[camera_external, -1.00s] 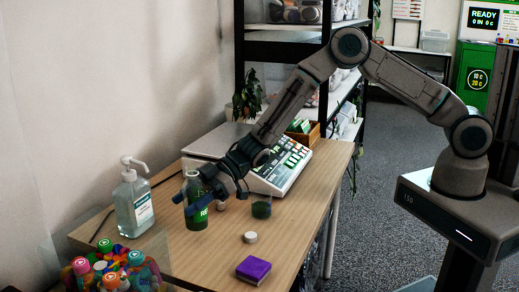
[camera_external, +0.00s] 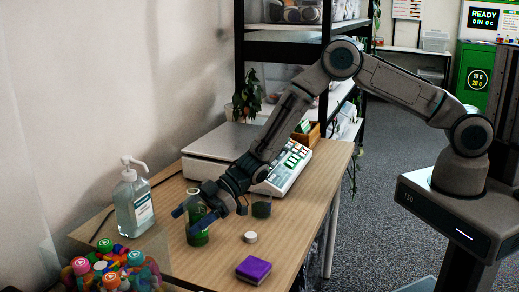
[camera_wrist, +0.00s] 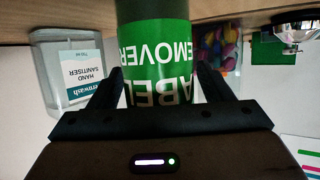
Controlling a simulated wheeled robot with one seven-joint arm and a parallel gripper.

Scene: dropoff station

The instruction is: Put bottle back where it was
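The green bottle (camera_external: 197,232), labelled LABEL REMOVER, is upright at the left part of the wooden table (camera_external: 292,235). My gripper (camera_external: 190,218) is shut on it, one finger at each side. In the wrist view, the bottle (camera_wrist: 155,60) stands upside down in the picture between the two dark fingers (camera_wrist: 160,85), its base near the tabletop. Whether its base touches the wood is hard to tell. The gripper hides part of the bottle in the external view.
A hand sanitiser pump bottle (camera_external: 133,208) stands left of the green bottle. A container of colourful caps (camera_external: 110,270) is at the front left. A purple block (camera_external: 254,269), a white cap (camera_external: 250,237), a small dark cup (camera_external: 261,207) and a keypad scale (camera_external: 287,172) are to the right.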

